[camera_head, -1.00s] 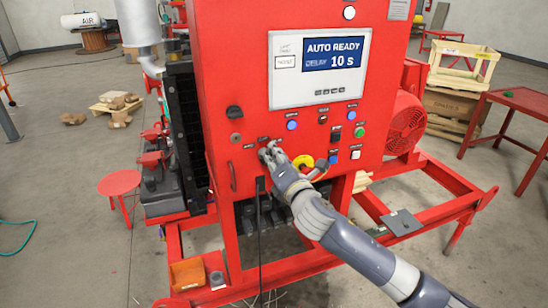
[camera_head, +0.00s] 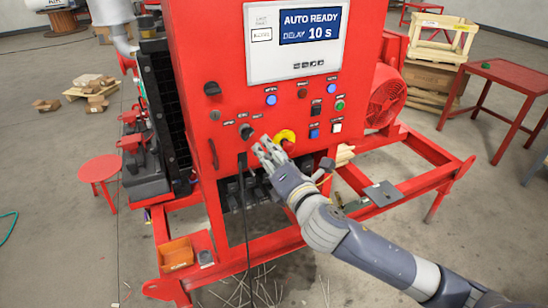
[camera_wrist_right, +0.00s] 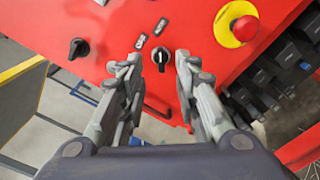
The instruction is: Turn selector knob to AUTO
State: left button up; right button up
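The selector knob (camera_head: 246,131) is a black rotary knob on the red control panel (camera_head: 190,60), with small labels above it. In the right wrist view the knob (camera_wrist_right: 161,56) shows a white pointer mark, and two labels sit on the panel beside it. My right gripper (camera_head: 266,147) is just to the right of and below the knob in the head view. In the wrist view its two fingers are spread, with the knob between the tips in the picture and nothing held. The fingers look clear of the knob. The screen (camera_head: 310,25) reads AUTO READY, DELAY 10 s. My left gripper is out of view.
A red emergency stop with a yellow collar (camera_wrist_right: 237,22) sits close to the right gripper. Another black knob (camera_wrist_right: 78,48) is on the panel's other side. Several coloured buttons are above. The skid's red frame lies below, with a grey plate (camera_head: 382,193) on it.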

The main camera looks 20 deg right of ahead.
jog(key=shift+s, duration=1.1)
